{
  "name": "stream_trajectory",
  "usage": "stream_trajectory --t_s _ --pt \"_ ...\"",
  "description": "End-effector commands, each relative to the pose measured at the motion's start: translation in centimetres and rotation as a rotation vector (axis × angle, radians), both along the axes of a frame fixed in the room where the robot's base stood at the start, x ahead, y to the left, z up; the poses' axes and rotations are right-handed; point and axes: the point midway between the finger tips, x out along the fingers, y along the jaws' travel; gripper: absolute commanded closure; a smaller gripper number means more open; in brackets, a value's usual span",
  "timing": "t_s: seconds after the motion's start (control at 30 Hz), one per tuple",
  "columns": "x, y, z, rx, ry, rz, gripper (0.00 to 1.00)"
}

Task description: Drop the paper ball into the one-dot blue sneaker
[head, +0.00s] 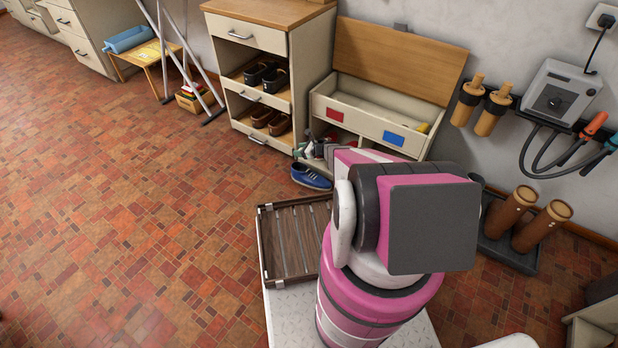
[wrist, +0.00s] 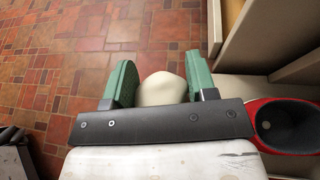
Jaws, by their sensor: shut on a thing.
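In the wrist view my gripper (wrist: 160,70) has its green fingers shut on a pale, rounded paper ball (wrist: 161,90). The ball sits between the two fingers, above the tiled floor. A blue sneaker (head: 311,177) with a pale sole stands on the floor in front of the open bench in the head view. Any dots on it are too small to make out. In the head view my arm hides most of my gripper and the ball, close to the bench front near the sneaker. The blue sneaker cannot be seen in the wrist view.
A red shoe-like thing (wrist: 287,126) with a dark opening is right of my gripper in the wrist view. The bench (head: 360,119) has its wooden lid up. A cabinet (head: 265,60) holding shoes stands left of it. Open floor lies to the left.

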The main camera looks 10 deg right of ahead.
Motion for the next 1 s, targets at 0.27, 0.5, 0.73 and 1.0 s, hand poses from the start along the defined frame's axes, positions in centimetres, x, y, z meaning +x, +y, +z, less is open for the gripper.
stream_trajectory --t_s 0.27,0.5,0.73,1.0 --pt "0.1 0.0 -3.2 0.001 0.001 0.000 0.70" --pt "0.0 0.0 -4.5 0.000 0.000 0.000 0.70" --pt "0.0 0.0 -4.5 0.000 0.000 0.000 0.45" --pt "0.0 0.0 -4.5 0.000 0.000 0.000 0.18"
